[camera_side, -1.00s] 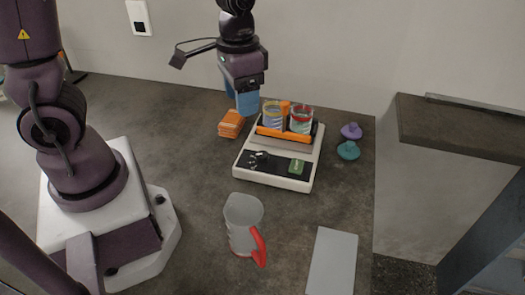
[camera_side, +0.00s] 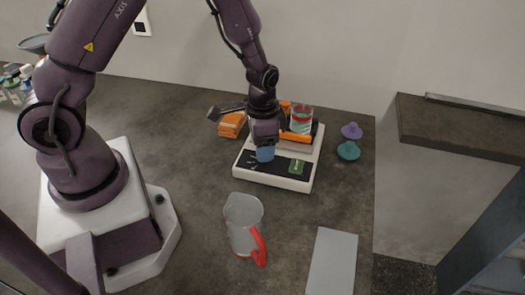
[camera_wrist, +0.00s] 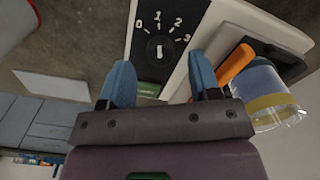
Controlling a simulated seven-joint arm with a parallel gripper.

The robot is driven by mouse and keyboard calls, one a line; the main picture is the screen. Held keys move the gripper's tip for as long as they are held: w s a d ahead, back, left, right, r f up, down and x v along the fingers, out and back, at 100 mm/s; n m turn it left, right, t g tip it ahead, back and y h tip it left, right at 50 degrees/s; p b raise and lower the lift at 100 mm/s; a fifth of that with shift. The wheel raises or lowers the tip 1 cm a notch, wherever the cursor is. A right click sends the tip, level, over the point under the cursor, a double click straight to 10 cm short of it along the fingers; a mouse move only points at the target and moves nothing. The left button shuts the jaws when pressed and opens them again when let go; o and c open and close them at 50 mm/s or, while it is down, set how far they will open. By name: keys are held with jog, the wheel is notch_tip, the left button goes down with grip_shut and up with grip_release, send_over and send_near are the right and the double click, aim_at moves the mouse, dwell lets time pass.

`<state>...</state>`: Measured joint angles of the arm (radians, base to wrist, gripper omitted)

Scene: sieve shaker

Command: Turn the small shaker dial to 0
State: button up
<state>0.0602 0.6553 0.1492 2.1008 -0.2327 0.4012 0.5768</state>
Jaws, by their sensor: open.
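The sieve shaker (camera_side: 272,180) is a white machine with a black front panel. In the wrist view, its small black dial (camera_wrist: 160,47) has a white mark, with 0, 1, 2 and 3 printed around it. My gripper (camera_side: 264,155) is over the panel's left part and hides the dial in the side view. In the wrist view, my gripper (camera_wrist: 161,65) has its two blue fingers spread apart, with the dial showing between and beyond their tips. Nothing is between the fingers.
Glass containers (camera_side: 301,119) stand on the shaker behind the panel, by an orange bar (camera_wrist: 235,64). Orange packs (camera_side: 231,125) lie left; purple (camera_side: 351,131) and teal (camera_side: 348,151) pieces lie right.

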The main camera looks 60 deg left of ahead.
jog(key=shift+f, duration=1.35)
jog(key=c, duration=0.9)
jog(key=shift+n, duration=0.4)
jog(key=n, duration=0.3)
jog(key=shift+n, duration=2)
